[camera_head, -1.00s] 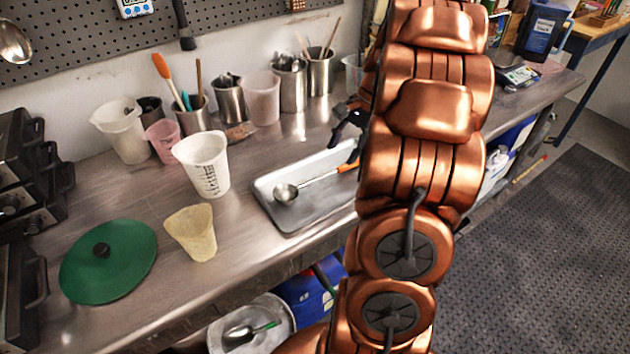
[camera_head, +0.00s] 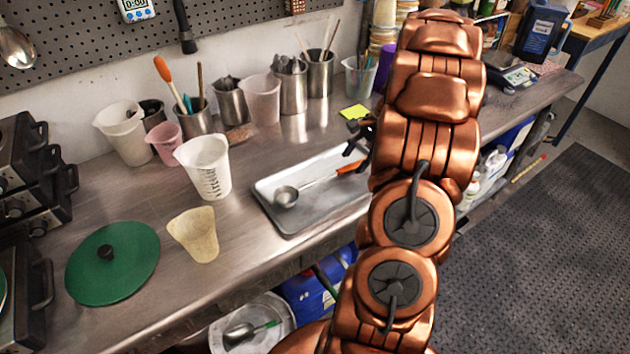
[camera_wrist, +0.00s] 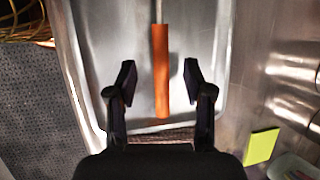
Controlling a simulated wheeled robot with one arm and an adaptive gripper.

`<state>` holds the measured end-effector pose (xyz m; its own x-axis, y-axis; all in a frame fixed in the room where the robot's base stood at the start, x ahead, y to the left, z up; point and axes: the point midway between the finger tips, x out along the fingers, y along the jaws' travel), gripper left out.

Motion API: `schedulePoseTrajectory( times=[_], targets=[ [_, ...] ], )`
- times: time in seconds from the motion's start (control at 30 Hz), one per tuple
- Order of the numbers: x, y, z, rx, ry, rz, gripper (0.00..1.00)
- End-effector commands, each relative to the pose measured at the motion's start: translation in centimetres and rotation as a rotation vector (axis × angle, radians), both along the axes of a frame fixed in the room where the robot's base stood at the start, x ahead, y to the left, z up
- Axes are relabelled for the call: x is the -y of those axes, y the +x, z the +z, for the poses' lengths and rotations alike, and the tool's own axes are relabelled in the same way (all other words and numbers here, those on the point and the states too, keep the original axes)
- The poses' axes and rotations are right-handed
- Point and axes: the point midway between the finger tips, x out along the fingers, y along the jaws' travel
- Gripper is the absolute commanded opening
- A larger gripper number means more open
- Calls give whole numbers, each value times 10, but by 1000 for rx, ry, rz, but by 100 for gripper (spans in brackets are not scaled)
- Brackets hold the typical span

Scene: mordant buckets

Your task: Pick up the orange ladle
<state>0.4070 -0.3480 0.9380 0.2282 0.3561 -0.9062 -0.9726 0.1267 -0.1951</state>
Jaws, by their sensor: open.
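The orange ladle lies in a shallow metal tray (camera_head: 290,222) on the steel bench. Its metal bowl (camera_head: 286,196) is toward the tray's left end, and its orange handle (camera_head: 350,167) points right, toward my gripper (camera_head: 357,140). In the wrist view the ladle's orange handle (camera_wrist: 161,70) runs between the two dark fingers of my gripper (camera_wrist: 158,85). The fingers are apart, with a gap on each side of the handle. My arm hides the tray's right end in the head view.
Several metal cups and beakers line the wall. A yellow-green note (camera_head: 354,112) lies behind the tray.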

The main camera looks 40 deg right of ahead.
Motion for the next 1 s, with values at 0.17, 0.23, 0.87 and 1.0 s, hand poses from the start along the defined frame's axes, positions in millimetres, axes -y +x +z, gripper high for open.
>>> schedulePoseTrajectory(
  times=[0.17,0.23,0.87,1.0],
  targets=[
    [-8,6,-18,-1,1,2,52],
    [-10,7,-23,-1,0,2,52],
    [-10,7,-24,-2,1,1,10],
    [-10,7,-25,-2,1,1,0]
  ],
)
